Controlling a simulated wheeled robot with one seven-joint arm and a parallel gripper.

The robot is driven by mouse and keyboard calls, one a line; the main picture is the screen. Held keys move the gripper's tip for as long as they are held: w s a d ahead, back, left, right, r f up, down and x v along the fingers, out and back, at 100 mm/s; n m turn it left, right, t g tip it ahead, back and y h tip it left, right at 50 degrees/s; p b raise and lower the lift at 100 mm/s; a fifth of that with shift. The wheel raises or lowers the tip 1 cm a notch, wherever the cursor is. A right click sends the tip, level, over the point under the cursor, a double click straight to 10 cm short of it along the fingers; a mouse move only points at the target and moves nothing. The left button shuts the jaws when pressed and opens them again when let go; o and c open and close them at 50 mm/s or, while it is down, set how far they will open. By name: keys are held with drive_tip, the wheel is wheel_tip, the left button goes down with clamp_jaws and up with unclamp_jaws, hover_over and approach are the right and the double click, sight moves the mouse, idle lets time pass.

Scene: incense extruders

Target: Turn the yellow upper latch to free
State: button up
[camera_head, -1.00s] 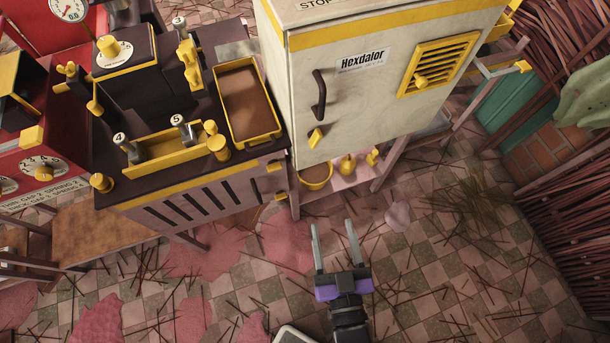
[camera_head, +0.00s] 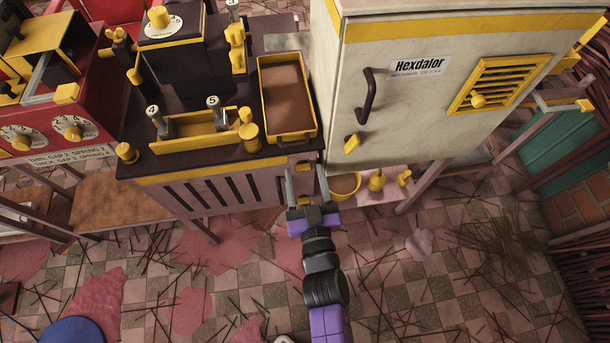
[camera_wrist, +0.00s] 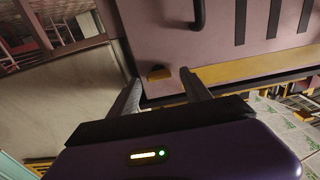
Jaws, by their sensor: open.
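The yellow upper latch (camera_head: 303,168) is a small yellow piece on the pale front of the dark-topped machine, at its right end under the yellow strip. In the wrist view the latch (camera_wrist: 159,74) appears as a short yellow block between the fingertips, with the picture upside down. My gripper (camera_head: 305,176) is open, its two grey fingers pointing at the panel on either side of the latch. I cannot tell whether either finger touches it. A lower yellow latch (camera_head: 303,198) shows between the fingers nearer the palm.
The white Hexdalor cabinet (camera_head: 420,100) stands close on the right, with a dark handle and a yellow latch (camera_head: 352,143). A yellow bowl (camera_head: 345,185) sits on its low shelf. A tray (camera_head: 287,95) lies on the machine top. The tiled floor in front is open, strewn with sticks.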

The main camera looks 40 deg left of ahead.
drive_tip(key=shift+w+a, duration=0.2)
clamp_jaws()
